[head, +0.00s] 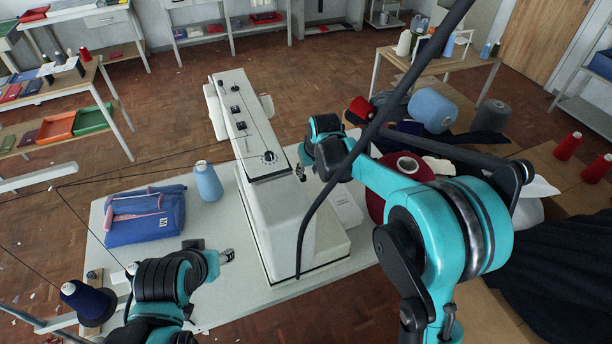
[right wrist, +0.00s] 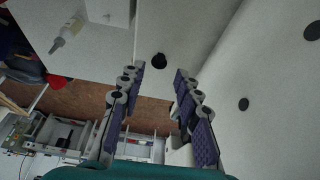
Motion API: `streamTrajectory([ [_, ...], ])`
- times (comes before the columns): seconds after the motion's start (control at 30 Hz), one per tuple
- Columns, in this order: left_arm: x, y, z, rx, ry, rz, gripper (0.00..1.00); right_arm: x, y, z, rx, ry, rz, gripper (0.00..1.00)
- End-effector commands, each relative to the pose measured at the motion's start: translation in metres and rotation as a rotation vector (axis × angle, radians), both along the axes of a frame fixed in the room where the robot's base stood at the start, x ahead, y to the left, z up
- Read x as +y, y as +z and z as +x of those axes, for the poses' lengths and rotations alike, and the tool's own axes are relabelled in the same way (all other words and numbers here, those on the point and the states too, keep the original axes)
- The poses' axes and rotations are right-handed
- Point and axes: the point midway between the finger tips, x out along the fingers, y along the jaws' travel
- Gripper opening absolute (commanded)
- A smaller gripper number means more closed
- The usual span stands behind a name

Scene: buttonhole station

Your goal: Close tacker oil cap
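The tacker is the tall white machine (head: 284,215) standing on a pale table. In the right wrist view its white body (right wrist: 240,60) fills the right side. A small dark round part (right wrist: 158,60), possibly the oil cap, sits on a white surface just beyond and between my right fingertips. I cannot tell whether it is open or closed. My right gripper (right wrist: 158,75) is open and empty; in the head view it is beside the tacker's right face (head: 301,173). My left gripper (head: 226,257) is over the table left of the tacker, its fingers too small to read.
A blue bag (head: 145,217) and a light blue thread cone (head: 207,182) stand left of the tacker. A bottle (right wrist: 66,34) lies near a white box (right wrist: 108,10). Large thread cones (head: 433,110) and dark cloth crowd the right. Free table lies around my left gripper.

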Motion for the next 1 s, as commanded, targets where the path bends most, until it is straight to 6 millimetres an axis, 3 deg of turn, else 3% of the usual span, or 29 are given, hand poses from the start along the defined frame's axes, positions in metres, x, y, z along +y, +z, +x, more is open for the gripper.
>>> streamTrajectory([
  [0.1, 0.000, -0.009, 0.000, 0.000, 0.000, 0.000, 0.47, 0.003, -0.023, 0.008, 0.001, 0.000, 0.001, 0.33],
  [0.3, 0.000, -0.016, 0.000, 0.000, 0.000, 0.000, 0.47, 0.006, -0.047, 0.018, 0.002, 0.001, 0.001, 0.33],
  [0.67, 0.000, -0.017, 0.000, 0.000, 0.000, 0.000, 0.47, 0.007, -0.054, 0.021, 0.003, 0.001, 0.002, 0.33],
  [0.7, 0.000, -0.017, 0.000, 0.000, 0.000, 0.000, 0.47, 0.007, -0.054, 0.021, 0.003, 0.001, 0.002, 0.31],
  [0.8, 0.000, -0.017, 0.000, 0.000, 0.000, 0.000, 0.47, 0.007, -0.054, 0.021, 0.003, 0.001, 0.002, 0.04],
  [0.83, 0.000, -0.017, 0.000, 0.000, 0.000, 0.000, 0.47, 0.007, -0.054, 0.021, 0.003, 0.001, 0.002, 0.00],
  [1.0, 0.000, -0.017, 0.000, 0.000, 0.000, 0.000, 0.47, 0.007, -0.054, 0.021, 0.004, 0.000, 0.002, 0.00],
])
